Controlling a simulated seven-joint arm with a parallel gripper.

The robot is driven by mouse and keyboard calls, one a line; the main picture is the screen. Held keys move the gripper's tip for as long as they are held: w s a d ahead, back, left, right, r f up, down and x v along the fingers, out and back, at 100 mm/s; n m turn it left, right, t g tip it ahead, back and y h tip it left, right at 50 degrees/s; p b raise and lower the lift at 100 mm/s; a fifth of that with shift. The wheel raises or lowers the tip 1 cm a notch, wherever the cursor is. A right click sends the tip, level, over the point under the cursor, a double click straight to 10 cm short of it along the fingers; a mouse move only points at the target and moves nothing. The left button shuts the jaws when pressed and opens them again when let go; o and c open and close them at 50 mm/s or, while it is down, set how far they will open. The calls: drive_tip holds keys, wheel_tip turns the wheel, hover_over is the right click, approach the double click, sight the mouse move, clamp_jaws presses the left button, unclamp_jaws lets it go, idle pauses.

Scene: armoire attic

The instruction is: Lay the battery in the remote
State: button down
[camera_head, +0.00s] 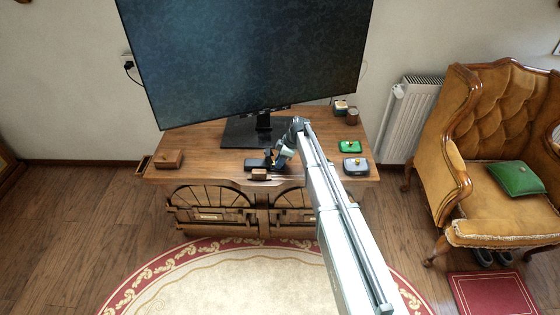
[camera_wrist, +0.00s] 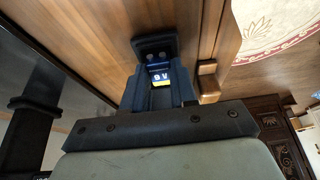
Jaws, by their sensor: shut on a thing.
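My gripper (camera_head: 277,162) is low over the desk's front middle. In the wrist view my gripper (camera_wrist: 158,88) is shut on the battery (camera_wrist: 161,77), a small block with a blue and yellow "9 V" label. The remote (camera_wrist: 154,48) is a dark, flat body just beyond the fingertips, with two round marks on its visible end. In the head view the remote (camera_head: 255,162) shows as a dark shape left of the gripper. The fingers hide the rest of the remote and the battery's lower part, so I cannot tell whether they touch.
A small wooden block (camera_head: 259,174) stands at the desk's front edge, close beside the gripper. The monitor stand (camera_head: 240,131) is behind. A wooden box (camera_head: 169,159) is at left; a green dish (camera_head: 350,147) and a grey dish (camera_head: 356,167) are at right. The desk (camera_head: 205,155) is clear left of centre.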

drive_tip(key=shift+f, duration=0.35)
drive_tip(key=shift+s+f, duration=0.1)
drive_tip(key=shift+f, duration=0.25)
drive_tip(key=c, duration=1.1)
unclamp_jaws()
drive_tip(key=shift+c, duration=0.2)
drive_tip(key=shift+o, duration=1.2)
drive_tip(key=shift+r, duration=0.4)
drive_tip(key=v, duration=1.2)
drive_tip(key=shift+r, duration=0.4)
